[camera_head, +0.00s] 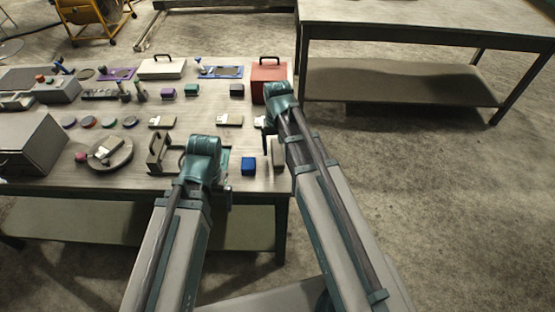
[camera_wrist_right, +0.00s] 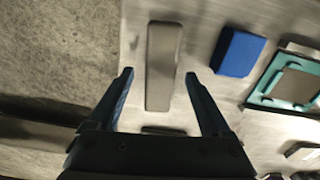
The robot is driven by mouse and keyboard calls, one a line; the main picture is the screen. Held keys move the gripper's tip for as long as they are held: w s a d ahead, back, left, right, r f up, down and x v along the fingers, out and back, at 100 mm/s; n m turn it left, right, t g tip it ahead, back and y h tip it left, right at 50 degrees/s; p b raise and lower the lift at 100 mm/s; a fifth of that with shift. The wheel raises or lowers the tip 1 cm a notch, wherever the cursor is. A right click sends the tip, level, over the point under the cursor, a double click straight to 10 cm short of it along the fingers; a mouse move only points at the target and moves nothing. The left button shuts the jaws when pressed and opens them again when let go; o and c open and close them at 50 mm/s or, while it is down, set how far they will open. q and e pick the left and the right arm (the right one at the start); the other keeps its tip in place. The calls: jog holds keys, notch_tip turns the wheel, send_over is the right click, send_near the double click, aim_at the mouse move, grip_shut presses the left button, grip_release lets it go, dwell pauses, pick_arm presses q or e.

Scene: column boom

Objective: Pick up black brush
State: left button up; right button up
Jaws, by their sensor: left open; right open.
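In the right wrist view, a long pale grey block (camera_wrist_right: 163,65) lies on the table ahead of and between the fingers of my open right gripper (camera_wrist_right: 158,80). In the head view this block (camera_head: 278,152) stands out just below that gripper (camera_head: 272,132). A dark strip (camera_wrist_right: 163,130) shows between the finger bases; it may be part of a brush. Brush-like pieces with pale and dark parts (camera_head: 229,120) (camera_head: 162,121) lie in a row; I cannot tell which is the black brush. My left gripper (camera_head: 205,150) is over the table's front, empty, its fingertips hidden.
A blue cube (camera_head: 248,166) sits left of the pale block. A red toolbox (camera_head: 269,78) stands behind my right gripper. A round dish (camera_head: 110,153) and grey box are at left.

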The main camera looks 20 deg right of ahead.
jog(key=shift+f+b, duration=0.4)
jog(key=shift+f, duration=0.5)
jog(key=shift+r, duration=0.1)
grip_shut()
